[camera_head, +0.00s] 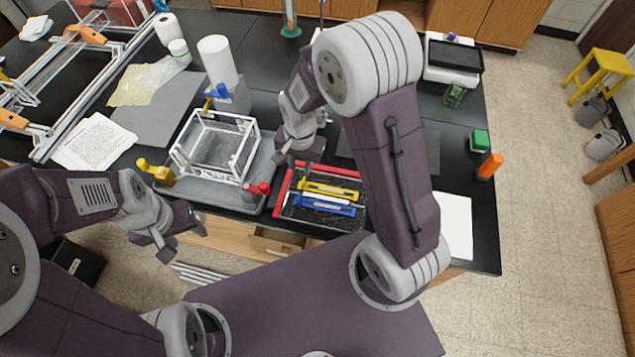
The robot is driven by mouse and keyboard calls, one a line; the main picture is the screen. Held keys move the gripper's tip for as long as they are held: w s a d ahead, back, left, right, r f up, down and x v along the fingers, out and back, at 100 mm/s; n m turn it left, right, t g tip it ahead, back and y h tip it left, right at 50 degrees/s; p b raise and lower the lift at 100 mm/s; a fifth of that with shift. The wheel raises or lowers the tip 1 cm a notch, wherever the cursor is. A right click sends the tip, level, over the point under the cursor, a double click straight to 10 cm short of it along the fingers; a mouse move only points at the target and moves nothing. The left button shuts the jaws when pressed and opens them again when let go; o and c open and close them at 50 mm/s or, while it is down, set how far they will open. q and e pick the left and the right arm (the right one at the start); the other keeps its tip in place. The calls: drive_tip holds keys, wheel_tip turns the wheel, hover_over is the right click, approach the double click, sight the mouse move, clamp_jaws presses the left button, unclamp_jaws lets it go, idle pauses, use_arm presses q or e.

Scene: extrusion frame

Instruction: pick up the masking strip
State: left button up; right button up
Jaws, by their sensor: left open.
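No piece is clearly marked as the masking strip. A thin white strip (326,201) lies between a yellow tool (330,189) and a blue tool (323,207) in a red-edged tray (283,191), and I cannot tell if it is the masking strip. My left gripper (184,239) is open and empty, low in front of the bench's near edge, left of the tray. My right gripper (300,165) hangs over the bench just behind the tray. Its fingers are small and partly dark, so its opening is unclear.
A clear box frame (211,151) stands on a grey tray with yellow and red clamps beside it. A larger white frame with orange clamps (91,35) lies at the far left.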

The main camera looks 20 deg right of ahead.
sight(299, 196)
drive_tip(key=s+a, duration=0.1)
drive_tip(key=s+a+g+p, duration=0.1)
drive_tip(key=s, duration=0.1)
drive_tip(key=shift+s+f+n, duration=0.1)
drive_tip(key=shift+f+n, duration=0.05)
drive_tip(key=shift+n, duration=0.25)
drive_tip(key=shift+s+a+f, duration=0.1)
drive_tip(key=shift+s+f, duration=0.1)
drive_tip(key=shift+f, duration=0.2)
wheel_tip(299, 196, down, 3)
drive_tip(key=shift+r+p, duration=0.2)
drive_tip(key=shift+p, duration=0.1)
drive_tip(key=shift+w+f, duration=0.2)
drive_tip(key=shift+f, duration=0.2)
drive_tip(key=shift+s+f+p, duration=0.1)
drive_tip(key=shift+f+p, duration=0.2)
drive_tip(key=shift+f, duration=0.05)
wheel_tip(299, 196, down, 4)
drive_tip(key=shift+s+r+p, duration=0.1)
drive_tip(key=shift+s+p, duration=0.05)
drive_tip(key=shift+p, duration=0.45)
use_arm(q)
wheel_tip(299, 196, up, 5)
drive_tip(key=shift+r, duration=0.1)
use_arm(e)
drive_tip(key=shift+f, duration=0.35)
